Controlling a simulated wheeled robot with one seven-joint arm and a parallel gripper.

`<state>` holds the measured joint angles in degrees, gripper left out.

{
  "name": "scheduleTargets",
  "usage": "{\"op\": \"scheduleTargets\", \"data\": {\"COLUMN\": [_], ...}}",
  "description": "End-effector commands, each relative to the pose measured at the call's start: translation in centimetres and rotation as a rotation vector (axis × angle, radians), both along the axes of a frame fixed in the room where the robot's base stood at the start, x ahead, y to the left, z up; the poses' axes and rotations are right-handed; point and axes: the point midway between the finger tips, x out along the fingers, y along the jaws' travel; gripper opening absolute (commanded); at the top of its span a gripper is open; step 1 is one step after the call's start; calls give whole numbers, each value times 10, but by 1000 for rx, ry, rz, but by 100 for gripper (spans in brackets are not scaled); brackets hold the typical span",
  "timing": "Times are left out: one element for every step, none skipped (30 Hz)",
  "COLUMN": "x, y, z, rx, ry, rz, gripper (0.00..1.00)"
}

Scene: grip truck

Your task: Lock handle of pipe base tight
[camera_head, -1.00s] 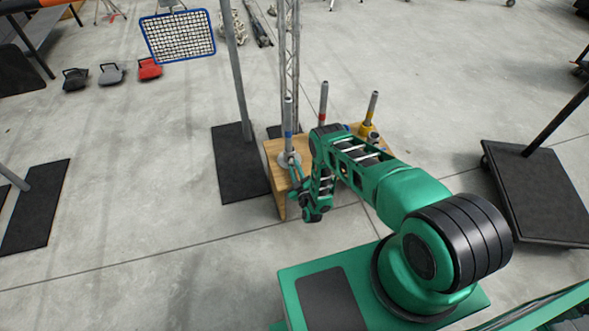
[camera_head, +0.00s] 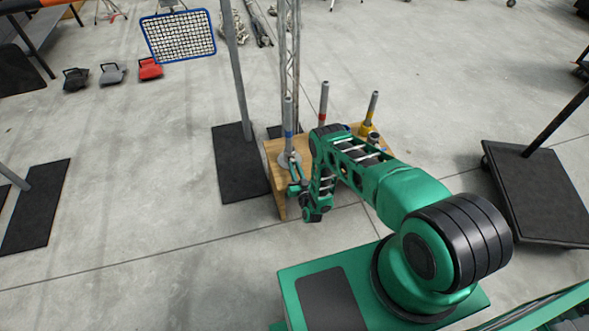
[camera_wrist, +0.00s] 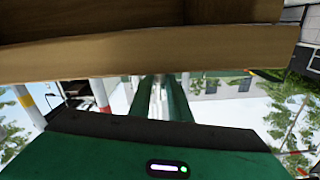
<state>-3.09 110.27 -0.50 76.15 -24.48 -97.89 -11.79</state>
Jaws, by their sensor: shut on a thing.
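A grey pipe with a blue band (camera_head: 288,115) stands upright on a round grey base (camera_head: 283,159) at the left of a wooden box. My gripper (camera_head: 293,172) is at the front of this base, low beside the pipe. It is shut on a small part there, which looks like the base's handle; the part is too small and covered to make out in the head view. In the wrist view, my two green fingers (camera_wrist: 150,98) reach away from the camera with a pale metal piece between them. I cannot tell how tight the handle is.
The wooden box (camera_head: 276,186) also carries a red-banded pipe (camera_head: 323,105) and a yellow-based pipe (camera_head: 369,118). A lattice tower (camera_head: 290,50) rises behind. A post on a black plate (camera_head: 238,180) stands close on the left. Floor in front is clear.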

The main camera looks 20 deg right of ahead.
Motion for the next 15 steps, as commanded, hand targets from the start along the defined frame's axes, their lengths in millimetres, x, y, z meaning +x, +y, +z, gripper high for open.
{"op": "scheduleTargets", "data": {"x": [-3,-3,-3,-3,-3,-3,-3,-3,-3,-3,-3,-3,-3,-3,-3], "y": [1,1,1,1,1,0,0,0,0,0,0,0,0,0,0], "z": [-3,-3,-3,-3,-3,-3,-3,-3,-3,-3,-3,-3,-3,-3,-3], "rx": [43,72,110,137,165,203,233,262,299,327,355,394,422,451,489], "ry": [7,7,7,7,7,7,7,7,7,7,7,7,7,7,8], "rz": [1,1,1,1,1,1,1,1,1,1,0,0,0,0,-1], "gripper": [0,0,0,0,0,0,0,0,0,0,0,0,0,0,0]}}
